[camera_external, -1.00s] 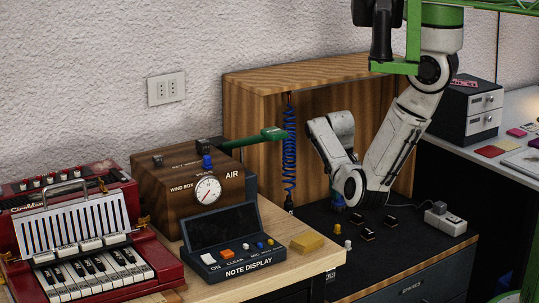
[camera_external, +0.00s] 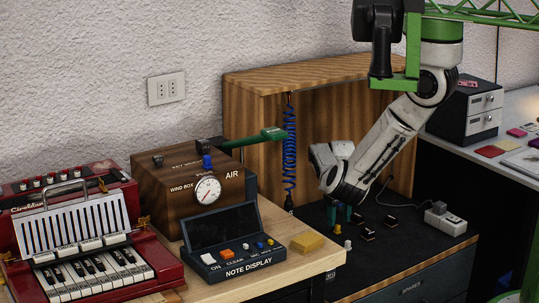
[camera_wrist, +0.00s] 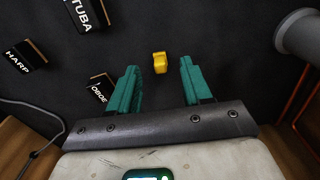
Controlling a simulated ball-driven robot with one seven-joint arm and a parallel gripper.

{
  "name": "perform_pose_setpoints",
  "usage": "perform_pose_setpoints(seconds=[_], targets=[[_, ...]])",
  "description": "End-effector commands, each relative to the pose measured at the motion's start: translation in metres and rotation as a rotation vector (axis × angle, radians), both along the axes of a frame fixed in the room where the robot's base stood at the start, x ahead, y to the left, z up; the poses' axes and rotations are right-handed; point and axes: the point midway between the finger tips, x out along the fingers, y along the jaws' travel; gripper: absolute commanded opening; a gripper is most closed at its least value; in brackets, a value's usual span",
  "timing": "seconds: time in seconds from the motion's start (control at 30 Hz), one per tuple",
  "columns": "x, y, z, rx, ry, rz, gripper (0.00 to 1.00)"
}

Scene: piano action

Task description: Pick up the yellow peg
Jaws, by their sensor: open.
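The yellow peg (camera_wrist: 160,62) is on the dark bench top, in the upper middle of the wrist view. In the external view, the yellow peg (camera_external: 337,229) is small and sits just below my gripper (camera_external: 340,213). The teal fingers of my gripper (camera_wrist: 159,75) are open and empty. In the wrist view the peg appears in the gap between the two fingertips, touching neither. The exact height of the fingertips above the bench is hard to tell.
Dark label blocks marked TUBA (camera_wrist: 86,14), HARP (camera_wrist: 24,56) and OBOE (camera_wrist: 102,88) lie left of the peg in the wrist view. A grey cylinder (camera_wrist: 298,34) stands at right.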

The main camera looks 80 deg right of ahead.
Motion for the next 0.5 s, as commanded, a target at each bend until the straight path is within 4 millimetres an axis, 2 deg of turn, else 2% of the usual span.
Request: perform_pose_setpoints(seconds=[0.03, 0.2, 0.5], targets=[[0.0, -0.001, -0.011, 0.002, -0.001, 0.0, 0.49], [0.0, -0.001, -0.028, 0.001, 0.0, 0.0, 0.49], [0.0, -0.001, -0.031, -0.001, 0.001, 0.001, 0.48]])
